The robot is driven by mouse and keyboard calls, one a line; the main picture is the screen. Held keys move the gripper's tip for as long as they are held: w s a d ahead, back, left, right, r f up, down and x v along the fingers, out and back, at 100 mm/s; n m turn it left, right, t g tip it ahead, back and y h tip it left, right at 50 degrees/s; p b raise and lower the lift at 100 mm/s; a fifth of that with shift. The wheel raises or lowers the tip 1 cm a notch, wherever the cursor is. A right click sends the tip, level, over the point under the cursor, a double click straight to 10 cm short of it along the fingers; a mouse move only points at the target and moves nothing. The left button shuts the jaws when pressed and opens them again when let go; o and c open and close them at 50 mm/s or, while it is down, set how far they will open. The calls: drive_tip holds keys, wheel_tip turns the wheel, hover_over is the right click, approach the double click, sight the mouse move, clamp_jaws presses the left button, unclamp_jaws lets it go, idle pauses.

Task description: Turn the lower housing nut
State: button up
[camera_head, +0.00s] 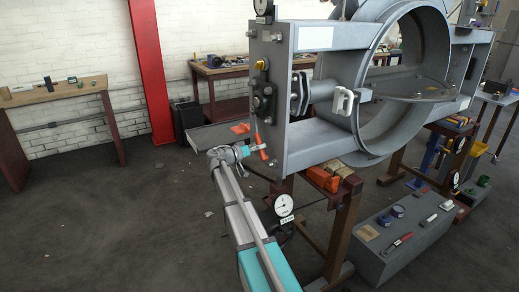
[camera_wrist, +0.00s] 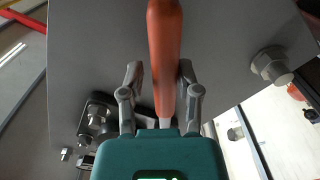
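My gripper (camera_wrist: 160,95) has a teal body and two grey fingers, drawn in on both sides of an orange tool handle (camera_wrist: 165,45). A grey neck shows below the handle, between the fingers. In the head view my gripper (camera_head: 247,150) is at the lower left of the grey end plate, with the orange handle (camera_head: 263,146) upright at its tip. A dark bearing housing (camera_head: 263,103) with nuts is on that plate, just above the handle. The housing (camera_wrist: 98,125) also shows at lower left in the wrist view, partly hidden. I cannot tell whether the tool touches a nut.
The grey damper frame (camera_head: 330,145) with its big ring stands on brown trestles (camera_head: 345,220). A hex bolt (camera_wrist: 270,65) sticks out of the plate at right in the wrist view. A dial gauge (camera_head: 283,205) is beside my arm. A grey chest (camera_head: 405,240) stands at right. Floor at left is clear.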

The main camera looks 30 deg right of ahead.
drive_tip(key=w+m, duration=0.1)
drive_tip(key=w+f+m+b, duration=0.2)
drive_tip(key=w, duration=0.1)
idle(0.5)
drive_tip(key=shift+w, duration=0.15)
drive_tip(key=shift+w+a+f+m+b, duration=0.1)
drive_tip(key=shift+w+f+m+b, duration=0.15)
drive_tip(key=shift+w+m, duration=0.8)
drive_tip(key=shift+w+a+f+m+b, duration=0.1)
drive_tip(key=shift+w+m+b, duration=0.2)
drive_tip(key=shift+w+m, duration=0.7)
drive_tip(key=shift+w, duration=0.1)
drive_tip(key=shift+w, duration=0.1)
